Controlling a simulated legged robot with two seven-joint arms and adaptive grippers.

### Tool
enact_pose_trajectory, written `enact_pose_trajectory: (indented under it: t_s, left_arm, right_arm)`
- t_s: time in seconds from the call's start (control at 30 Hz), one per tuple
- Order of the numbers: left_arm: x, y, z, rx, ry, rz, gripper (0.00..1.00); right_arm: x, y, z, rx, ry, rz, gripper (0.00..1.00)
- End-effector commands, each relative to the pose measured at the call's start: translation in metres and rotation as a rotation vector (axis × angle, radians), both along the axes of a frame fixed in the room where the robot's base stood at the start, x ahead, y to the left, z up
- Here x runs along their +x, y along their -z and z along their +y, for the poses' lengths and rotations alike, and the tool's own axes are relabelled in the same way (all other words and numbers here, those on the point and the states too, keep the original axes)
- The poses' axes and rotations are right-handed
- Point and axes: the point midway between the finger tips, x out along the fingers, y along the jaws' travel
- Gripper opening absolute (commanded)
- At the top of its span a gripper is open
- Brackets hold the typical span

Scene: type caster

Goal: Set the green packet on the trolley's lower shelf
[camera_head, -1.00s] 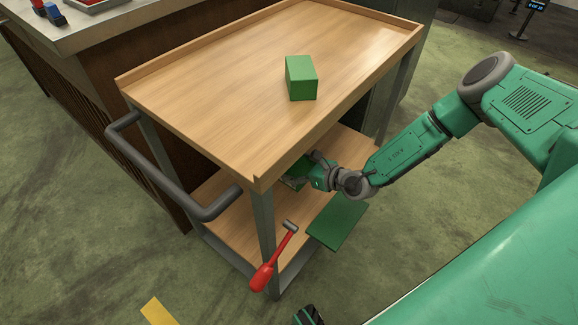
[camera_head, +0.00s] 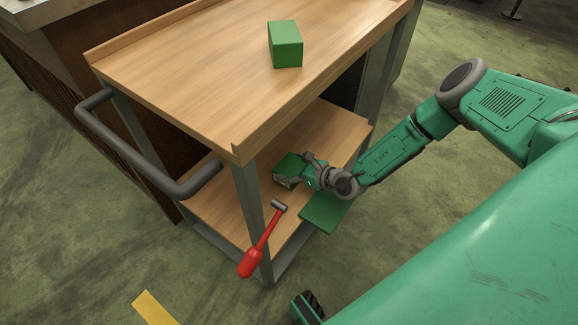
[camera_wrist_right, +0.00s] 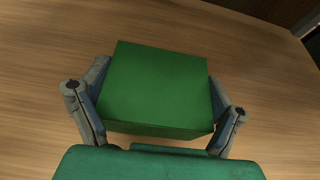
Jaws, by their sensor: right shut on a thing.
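The green packet (camera_head: 289,165) is a green block between the fingers of my right gripper (camera_head: 297,175), over the wooden lower shelf (camera_head: 227,205) of the trolley. In the right wrist view the packet (camera_wrist_right: 157,88) shows from above with a finger of my right gripper (camera_wrist_right: 158,105) along each side and bare wood around it. I cannot tell whether its underside touches the shelf.
Another green box (camera_head: 286,45) stands on the trolley's top shelf (camera_head: 185,80). A flat green piece (camera_head: 325,213) lies at the lower shelf's near right edge. A red-handled tool (camera_head: 258,248) shows by the front post (camera_head: 249,200). The top shelf overhangs the lower one.

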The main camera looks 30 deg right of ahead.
Motion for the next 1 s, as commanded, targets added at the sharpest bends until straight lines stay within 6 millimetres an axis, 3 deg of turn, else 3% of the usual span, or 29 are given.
enact_pose_trajectory:
  t_s: [0.03,0.07,0.1,0.47,1.0]
  left_arm:
    - [0.0,0.0,0.0,0.0,0.0,0.0,0.0]
    - [0.0,0.0,0.0,0.0,0.0,0.0,0.0]
    - [0.0,0.0,0.0,0.0,0.001,0.0,0.0]
    - [0.0,-0.003,0.0,0.0,0.0,0.0,0.0]
    - [0.0,-0.042,0.0,0.0,0.0,0.0,0.0]
  right_arm:
    - [0.002,-0.002,0.001,0.001,0.001,-0.007,0.31]
    - [0.0,0.0,0.0,-0.001,0.0,0.001,0.9]
    - [0.0,0.0,0.001,-0.002,0.0,0.002,1.0]
    - [-0.003,-0.003,0.0,-0.003,0.0,0.002,1.0]
    - [-0.088,-0.041,-0.035,-0.003,0.001,0.004,1.0]
